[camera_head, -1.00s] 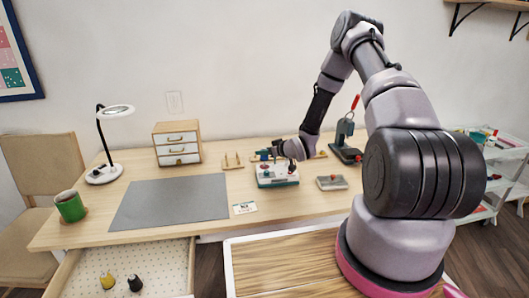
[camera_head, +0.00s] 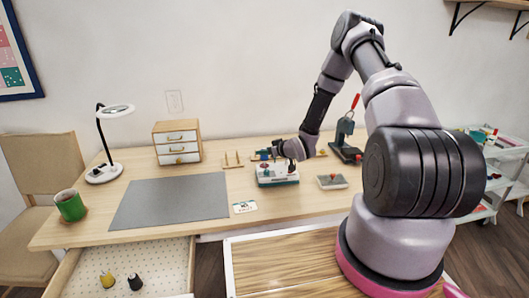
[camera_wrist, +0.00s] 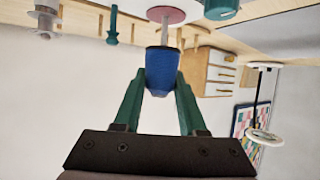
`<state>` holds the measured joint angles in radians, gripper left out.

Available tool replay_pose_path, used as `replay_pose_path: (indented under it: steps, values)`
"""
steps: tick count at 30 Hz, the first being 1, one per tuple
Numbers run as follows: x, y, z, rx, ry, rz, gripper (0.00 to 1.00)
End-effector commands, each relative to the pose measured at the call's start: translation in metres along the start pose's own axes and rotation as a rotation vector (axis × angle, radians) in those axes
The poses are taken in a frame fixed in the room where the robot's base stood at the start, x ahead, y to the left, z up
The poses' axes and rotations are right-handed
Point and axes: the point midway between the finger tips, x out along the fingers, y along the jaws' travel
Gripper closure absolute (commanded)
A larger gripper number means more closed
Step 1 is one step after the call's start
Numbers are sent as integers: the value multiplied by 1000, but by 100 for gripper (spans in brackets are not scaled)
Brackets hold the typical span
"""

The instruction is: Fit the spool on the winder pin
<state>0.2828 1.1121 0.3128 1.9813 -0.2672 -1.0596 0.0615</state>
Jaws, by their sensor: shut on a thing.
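The winder (camera_head: 277,178), a white box with a teal base, stands on the desk in the head view. My gripper (camera_head: 290,162) is over its right part; it is small there. In the wrist view my gripper (camera_wrist: 160,82) has green fingers shut on the blue spool (camera_wrist: 162,68). A grey pin (camera_wrist: 166,36) runs in line with the spool from a pink-red disk (camera_wrist: 166,14). The spool's end meets the pin in the picture; I cannot tell whether the pin is inside it. A green knob (camera_wrist: 221,8) is beside the disk.
Behind the winder are a pegged wooden rack (camera_head: 232,162) and a small drawer cabinet (camera_head: 177,144). A grey tray (camera_head: 332,182) and a press with a red handle (camera_head: 346,140) stand to the right. A grey mat (camera_head: 170,202) lies clear at left.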

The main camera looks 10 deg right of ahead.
Motion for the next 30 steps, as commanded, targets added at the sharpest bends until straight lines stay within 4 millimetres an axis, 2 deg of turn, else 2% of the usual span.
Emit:
replay_pose_path:
  steps: [30]
  values:
    - [3, 0, 6, 0, 0, 0, 100]
